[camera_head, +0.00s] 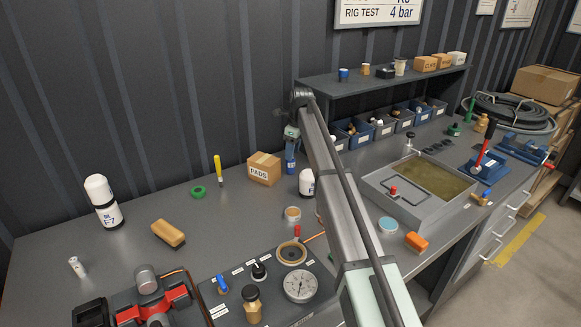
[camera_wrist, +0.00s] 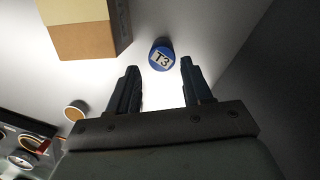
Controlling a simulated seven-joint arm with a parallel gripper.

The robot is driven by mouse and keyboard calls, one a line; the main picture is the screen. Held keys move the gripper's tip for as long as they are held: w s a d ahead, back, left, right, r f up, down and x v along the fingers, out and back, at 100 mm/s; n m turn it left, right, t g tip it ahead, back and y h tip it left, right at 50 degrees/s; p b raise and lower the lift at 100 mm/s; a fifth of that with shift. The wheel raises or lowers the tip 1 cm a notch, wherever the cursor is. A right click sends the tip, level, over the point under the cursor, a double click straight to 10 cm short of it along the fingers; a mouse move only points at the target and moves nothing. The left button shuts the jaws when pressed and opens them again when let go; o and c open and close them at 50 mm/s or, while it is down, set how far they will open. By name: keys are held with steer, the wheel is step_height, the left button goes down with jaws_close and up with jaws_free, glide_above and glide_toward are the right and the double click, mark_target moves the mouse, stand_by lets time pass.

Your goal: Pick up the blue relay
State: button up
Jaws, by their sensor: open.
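A blue cylinder with a white T3 label (camera_wrist: 162,55), which looks like the blue relay, stands on the bench just ahead of my fingertips in the wrist view. It also shows in the head view (camera_head: 291,167), beside the PADS box and below my gripper (camera_head: 291,146). In the wrist view my gripper (camera_wrist: 160,72) is open and empty, with one finger on each side of the line to the relay. The relay appears beyond the fingertips, not between them. My arm hides part of the bench to its right in the head view.
The cardboard PADS box (camera_head: 264,168) stands close on the relay's left. A white bottle (camera_head: 306,183) stands in front of it, partly behind my arm. Blue bins (camera_head: 360,134) and a shelf (camera_head: 390,77) are to the right.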

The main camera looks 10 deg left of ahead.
mark_target(290, 164)
steer(key=shift+w+a+f, duration=0.1)
steer(key=shift+a+f, duration=0.1)
steer(key=shift+f, duration=0.95)
steer(key=shift+w+a+f, duration=0.1)
steer(key=shift+a+f, duration=0.1)
steer(key=shift+f, duration=0.95)
steer(key=shift+w+a+f, duration=0.1)
steer(key=shift+a+f, duration=0.1)
steer(key=shift+f, duration=0.95)
steer(key=shift+c, duration=0.5)
steer(key=c, duration=0.7)
